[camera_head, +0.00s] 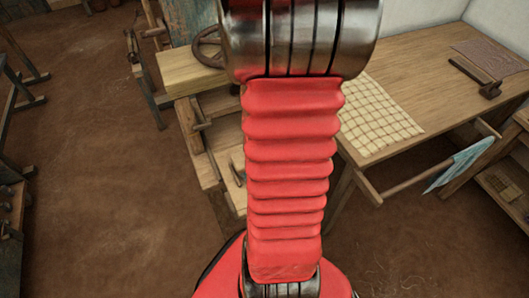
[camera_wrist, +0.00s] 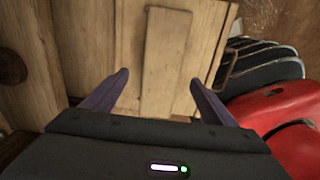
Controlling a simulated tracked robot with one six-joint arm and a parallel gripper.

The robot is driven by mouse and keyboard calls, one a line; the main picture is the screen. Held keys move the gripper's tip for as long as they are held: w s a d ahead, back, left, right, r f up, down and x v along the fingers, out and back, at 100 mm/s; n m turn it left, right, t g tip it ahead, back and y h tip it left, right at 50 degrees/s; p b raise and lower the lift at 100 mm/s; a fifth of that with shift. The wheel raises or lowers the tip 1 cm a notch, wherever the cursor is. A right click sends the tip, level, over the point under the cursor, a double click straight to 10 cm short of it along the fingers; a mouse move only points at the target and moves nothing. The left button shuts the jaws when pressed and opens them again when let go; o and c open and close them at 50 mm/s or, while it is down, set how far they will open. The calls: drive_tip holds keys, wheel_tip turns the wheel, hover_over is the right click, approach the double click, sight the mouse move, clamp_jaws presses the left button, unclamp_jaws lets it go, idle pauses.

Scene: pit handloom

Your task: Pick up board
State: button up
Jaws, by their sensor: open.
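A flat, narrow rectangular board (camera_wrist: 166,50) of pale brown wood lies on a planked wooden surface (camera_wrist: 100,45) in the wrist view. My gripper (camera_wrist: 159,80) is open, with its two dark purple fingers spread to either side of the board's near end. The fingers look apart from the board; their height above it is hard to tell. In the head view my red arm covers the middle, and I can make out neither the gripper nor the board there.
A table (camera_head: 425,65) with checked cloth (camera_head: 375,115) stands right, a blue cloth (camera_head: 460,163) hanging on a rail below. A wooden bench (camera_head: 188,75) with a dark wheel (camera_head: 208,45) stands behind my arm. The brown floor (camera_head: 95,150) at left is largely clear.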

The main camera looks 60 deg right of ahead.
drive_tip(key=shift+a+f, duration=0.2)
drive_tip(key=shift+f, duration=2.4)
drive_tip(key=shift+c, duration=0.5)
drive_tip(key=c, duration=1.2)
drive_tip(key=shift+r, duration=0.1)
wheel_tip(320, 180, up, 10)
drive_tip(key=shift+f, duration=0.1)
